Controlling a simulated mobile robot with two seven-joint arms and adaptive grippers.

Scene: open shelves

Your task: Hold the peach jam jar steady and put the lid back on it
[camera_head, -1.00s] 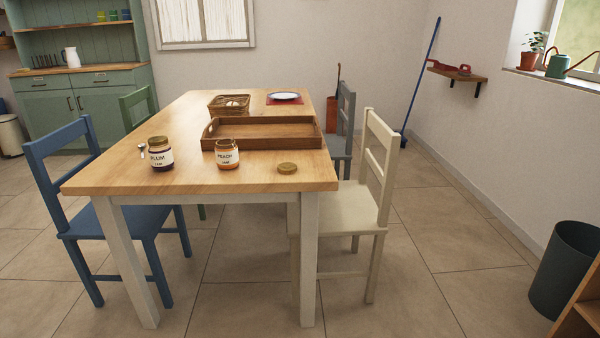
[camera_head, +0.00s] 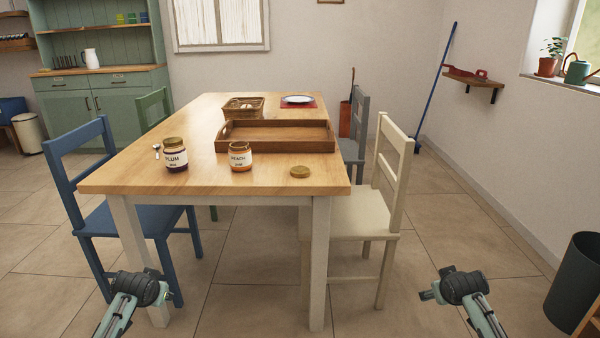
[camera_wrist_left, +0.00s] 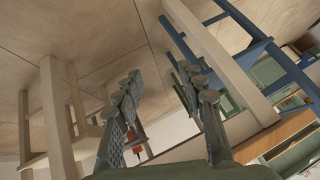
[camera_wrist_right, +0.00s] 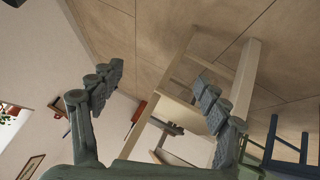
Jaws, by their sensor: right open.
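The peach jam jar (camera_head: 241,158), with a white label, stands upright and uncovered near the front of the wooden table (camera_head: 215,183). A round golden-brown lid (camera_head: 300,171) lies flat to its right, near the table's right edge. My left arm shows low in the head view, in front of the table; its gripper (camera_wrist_left: 160,75) is open and empty in the left wrist view. My right arm shows low at the right, in front of the cream chair; its gripper (camera_wrist_right: 158,75) is open and empty in the right wrist view. Both are apart from jar and lid.
A lidded plum jar (camera_head: 174,156) stands left of the peach jar, beside a spoon (camera_head: 156,151). A wooden tray (camera_head: 277,147) lies behind them. A blue chair (camera_head: 90,190) and a cream chair (camera_head: 392,160) flank the table. The tabletop between jar and lid is clear.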

